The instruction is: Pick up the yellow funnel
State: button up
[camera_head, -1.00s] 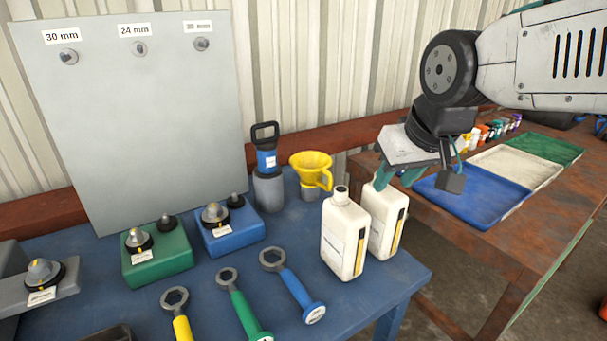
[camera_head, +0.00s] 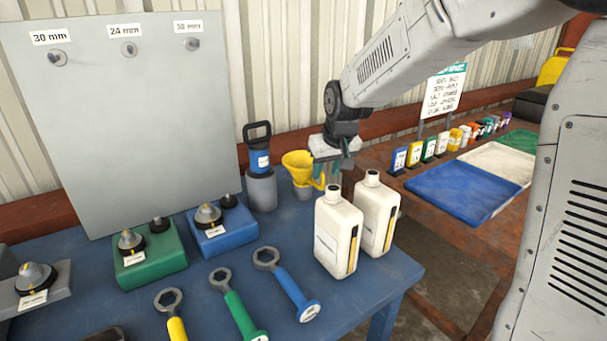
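The yellow funnel (camera_head: 297,164) stands upright in a small grey holder (camera_head: 303,191) at the back right of the blue table. Its handle is on its right side. My gripper (camera_head: 331,178) points down just right of the funnel, by its handle. A teal finger shows beside the handle; the other finger and the gap between them are partly hidden, so I cannot tell whether they touch the handle or how far they are open.
Two white bottles (camera_head: 338,232) (camera_head: 377,213) stand in front of my gripper. A grey panel (camera_head: 120,110) rises behind. Blue tray (camera_head: 462,190) and several small bottles are on the rusty table at right.

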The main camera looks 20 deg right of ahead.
aim_at(323, 176)
jog(key=x, duration=0.4)
jog(key=shift+w+a+f, duration=0.15)
jog(key=shift+f, duration=0.05)
grip_shut()
